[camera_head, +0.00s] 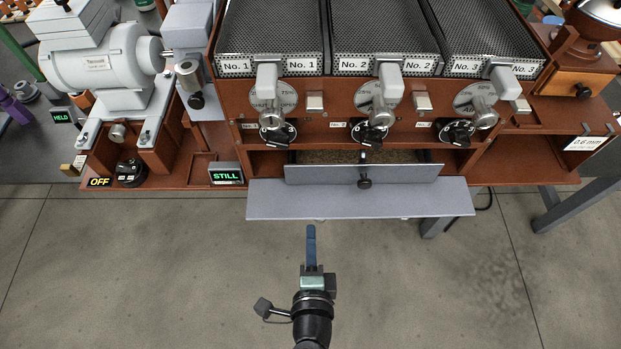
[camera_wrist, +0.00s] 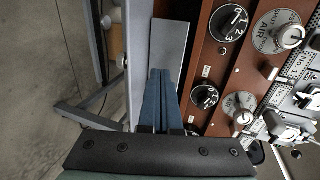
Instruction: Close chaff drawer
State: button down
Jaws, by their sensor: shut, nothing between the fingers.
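The chaff drawer (camera_head: 320,174) has a grey front with a black knob (camera_head: 364,183). It sits under the middle of the roaster and stands partly open, with brownish chaff (camera_head: 340,157) showing behind its front. My gripper (camera_head: 311,228) has blue fingers, shut and empty. In the head view it appears in front of the grey ledge below the drawer, left of the knob. In the wrist view my shut fingers (camera_wrist: 160,75) overlap the grey drawer front (camera_wrist: 170,40); I cannot tell if they touch it. The knob is not visible there.
A flat grey ledge (camera_head: 360,204) juts out below the drawer. Several black dials (camera_head: 370,133) and levers sit above it. A motor (camera_head: 100,62) stands at left, and a table leg (camera_head: 575,203) at right. The floor in front is clear.

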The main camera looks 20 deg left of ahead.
send_near(310, 177)
jog(key=x, duration=0.5)
jog(key=shift+f+p, duration=0.2)
jog(key=shift+p, duration=0.1)
jog(key=shift+w+a, duration=0.2)
jog(key=shift+w, duration=0.45)
